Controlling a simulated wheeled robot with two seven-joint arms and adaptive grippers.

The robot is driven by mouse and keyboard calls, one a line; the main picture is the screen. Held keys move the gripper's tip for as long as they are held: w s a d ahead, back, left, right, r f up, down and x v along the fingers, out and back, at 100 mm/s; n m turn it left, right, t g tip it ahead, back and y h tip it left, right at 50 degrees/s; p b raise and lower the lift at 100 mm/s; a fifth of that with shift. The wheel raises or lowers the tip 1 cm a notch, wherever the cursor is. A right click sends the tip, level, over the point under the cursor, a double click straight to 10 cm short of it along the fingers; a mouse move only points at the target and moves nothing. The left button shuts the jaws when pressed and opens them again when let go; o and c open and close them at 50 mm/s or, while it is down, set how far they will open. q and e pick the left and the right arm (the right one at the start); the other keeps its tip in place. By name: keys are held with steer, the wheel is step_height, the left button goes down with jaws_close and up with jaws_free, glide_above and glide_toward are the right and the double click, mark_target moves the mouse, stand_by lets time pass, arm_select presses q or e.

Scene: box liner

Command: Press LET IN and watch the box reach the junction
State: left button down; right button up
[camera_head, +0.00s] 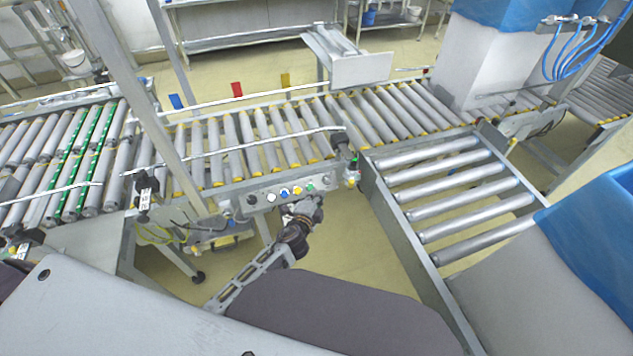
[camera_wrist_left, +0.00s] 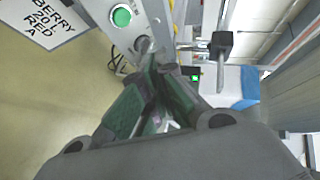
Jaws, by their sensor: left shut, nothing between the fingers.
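No LET IN label is readable. My left gripper (camera_head: 305,208) is shut and empty, just below the panel's right part. In the left wrist view its fingertips (camera_wrist_left: 150,58) are close to a grey button (camera_wrist_left: 142,43), beside a lit green button (camera_wrist_left: 121,16); I cannot tell whether they touch. The junction (camera_head: 365,152) of the main and side rollers is bare. I see no box on the rollers. My right gripper is not in view.
A small stack light (camera_head: 353,168) glows green right of the panel. The side conveyor (camera_head: 445,190) runs toward the lower right. A blue-draped machine (camera_head: 480,60) spans the line at the back right. A printed card (camera_wrist_left: 42,20) shows in the left wrist view.

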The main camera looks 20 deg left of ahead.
mark_target(310, 187)
arm_select(q)
steer(key=shift+w+d+r, duration=0.35)
steer(key=shift+w+r, duration=0.4)
steer(key=shift+r, duration=0.1)
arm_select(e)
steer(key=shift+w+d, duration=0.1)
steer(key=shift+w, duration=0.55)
arm_select(q)
steer(key=shift+w+f, duration=0.1)
steer(key=shift+f, duration=0.05)
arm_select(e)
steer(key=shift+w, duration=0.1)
arm_select(q)
steer(key=w+a+f+b, duration=0.3)
steer(key=w+f+b, duration=0.1)
steer(key=f+b, duration=0.1)
steer(key=shift+w+f+b, duration=0.3)
steer(key=shift+f+b, duration=0.1)
steer(key=shift+f, duration=0.3)
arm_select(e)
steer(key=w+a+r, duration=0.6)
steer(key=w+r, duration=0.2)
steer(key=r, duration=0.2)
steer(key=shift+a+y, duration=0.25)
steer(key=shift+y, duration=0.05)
arm_select(q)
steer(key=shift+a, duration=0.1)
